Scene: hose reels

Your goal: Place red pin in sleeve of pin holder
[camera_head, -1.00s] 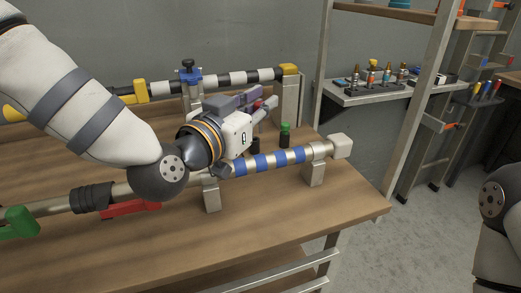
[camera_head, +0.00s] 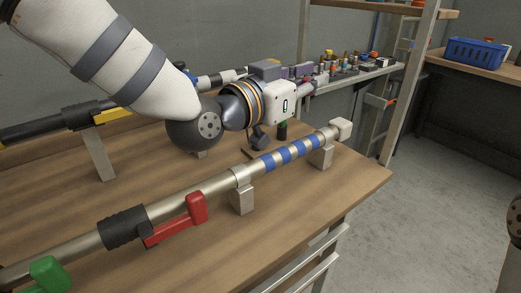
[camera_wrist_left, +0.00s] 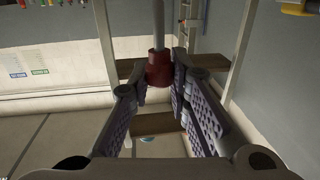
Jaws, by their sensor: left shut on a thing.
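My left gripper (camera_head: 304,84) is in the middle of the head view, above the back of the workbench and in front of the wall shelf. In the left wrist view its fingers (camera_wrist_left: 158,85) are closed around the red collar of the red pin (camera_wrist_left: 159,67). A grey shaft runs up from the collar. In the head view only a small bit of red shows at the fingers. A row of small pins with coloured collars (camera_head: 345,67) stands on the shelf, partly behind the gripper. I cannot make out a sleeve there. My right gripper is out of view.
A silver pipe with blue bands (camera_head: 290,153) lies on supports along the workbench (camera_head: 200,232). A red lever (camera_head: 180,222) and a green lever (camera_head: 48,275) are on it. A metal upright (camera_head: 405,85) borders the shelf.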

